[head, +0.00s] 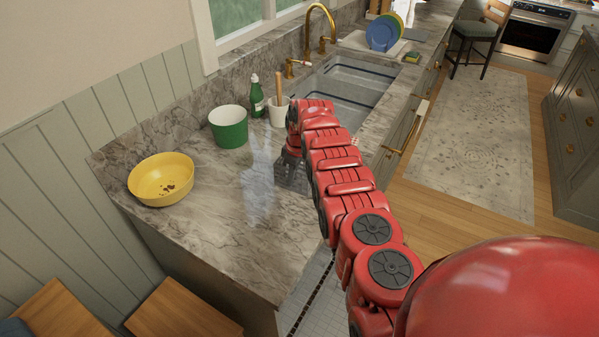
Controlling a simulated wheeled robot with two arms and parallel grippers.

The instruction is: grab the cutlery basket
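I cannot make out a clear cutlery basket in the head view. A white cup-like holder (278,117) with a wooden handle standing in it is on the marble counter, left of the sink. My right arm reaches in from the lower right. Its dark gripper (291,178) hangs down over the counter, just in front of the white holder and left of the sink. The fingertips are small and dark, so whether they are open or shut is unclear. My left gripper is not in view.
A green pot (229,132) with a white inside, a green bottle (257,98) and a yellow bowl (160,196) stand on the marble counter (225,235). The sink (352,75) has a brass faucet (309,30). Plates (381,35) stand beyond it. The front counter is clear.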

